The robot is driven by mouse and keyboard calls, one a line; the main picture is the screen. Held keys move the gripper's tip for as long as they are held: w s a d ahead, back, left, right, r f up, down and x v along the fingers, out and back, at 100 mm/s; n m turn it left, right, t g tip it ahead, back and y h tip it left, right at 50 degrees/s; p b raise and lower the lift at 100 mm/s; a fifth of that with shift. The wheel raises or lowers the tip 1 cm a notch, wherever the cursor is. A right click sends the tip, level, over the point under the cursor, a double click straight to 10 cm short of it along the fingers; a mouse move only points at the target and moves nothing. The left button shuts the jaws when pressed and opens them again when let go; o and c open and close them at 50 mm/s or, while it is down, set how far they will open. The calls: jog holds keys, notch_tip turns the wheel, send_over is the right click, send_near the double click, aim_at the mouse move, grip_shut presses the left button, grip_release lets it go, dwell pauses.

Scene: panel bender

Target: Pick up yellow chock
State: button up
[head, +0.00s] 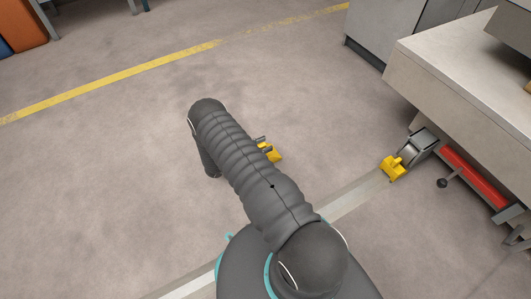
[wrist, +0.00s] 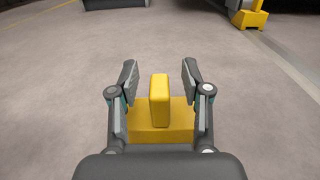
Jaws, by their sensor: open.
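A yellow chock (wrist: 159,130) lies on the floor in the wrist view, with a flat base and an upright yellow grip block. My gripper (wrist: 159,78) is open, one finger on each side of the upright block, with a visible gap on both sides. In the head view the same chock (head: 272,153) is partly hidden behind my arm, beside the tips of my gripper (head: 263,144). A second yellow chock (head: 392,168) sits against a caster wheel at the right; it also shows at the wrist view's top right (wrist: 248,16).
A grey machine or bench (head: 450,75) stands at the right, with the caster wheel (head: 418,148) and a red bar (head: 470,177) low beneath it. A yellow floor line (head: 150,65) crosses the back. The floor left of my arm is clear.

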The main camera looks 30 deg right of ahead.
jog(key=shift+d, duration=0.5)
grip_shut()
